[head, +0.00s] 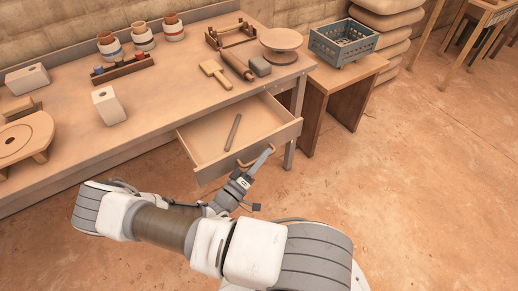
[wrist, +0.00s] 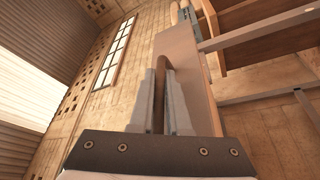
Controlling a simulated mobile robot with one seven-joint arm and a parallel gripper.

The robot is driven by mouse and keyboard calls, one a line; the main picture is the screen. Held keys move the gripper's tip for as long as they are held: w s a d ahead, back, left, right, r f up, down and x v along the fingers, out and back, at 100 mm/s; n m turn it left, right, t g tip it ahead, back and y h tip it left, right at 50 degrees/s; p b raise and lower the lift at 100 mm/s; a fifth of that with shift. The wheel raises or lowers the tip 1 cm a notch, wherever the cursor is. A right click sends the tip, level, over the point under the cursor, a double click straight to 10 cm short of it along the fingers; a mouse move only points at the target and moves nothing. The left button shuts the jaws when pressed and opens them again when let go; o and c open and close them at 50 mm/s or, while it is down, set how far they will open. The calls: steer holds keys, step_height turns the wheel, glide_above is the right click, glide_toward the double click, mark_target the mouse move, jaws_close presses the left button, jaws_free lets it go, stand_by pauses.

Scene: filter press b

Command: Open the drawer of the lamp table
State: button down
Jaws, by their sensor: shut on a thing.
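The wooden drawer (head: 285,138) under the long workbench is pulled out, its inside in view with a dark rod (head: 233,132) lying in it. No lamp shows on this table. My gripper (head: 262,160) is at the middle of the drawer front, shut on the handle (head: 242,164). In the wrist view the brown handle (wrist: 160,100) stands between the two fingers of my gripper (wrist: 163,80), beside the drawer front (wrist: 187,60). The fingers hide part of the handle.
The workbench top (head: 150,110) holds jars (head: 143,37), white blocks (head: 108,105), a rolling pin (head: 237,66) and a turntable (head: 281,42). A side table (head: 340,85) with a blue crate (head: 343,43) stands to the right. The floor (head: 400,190) in front is clear.

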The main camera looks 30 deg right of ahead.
steer(key=shift+s, duration=1.15)
steer(key=shift+f, duration=0.1)
steer(key=c, duration=1.2)
jaws_free()
steer(key=shift+o, duration=0.2)
steer(key=p+v, duration=0.1)
steer(key=v, duration=1.6)
steer(key=shift+a, duration=0.2)
steer(key=shift+s, duration=0.1)
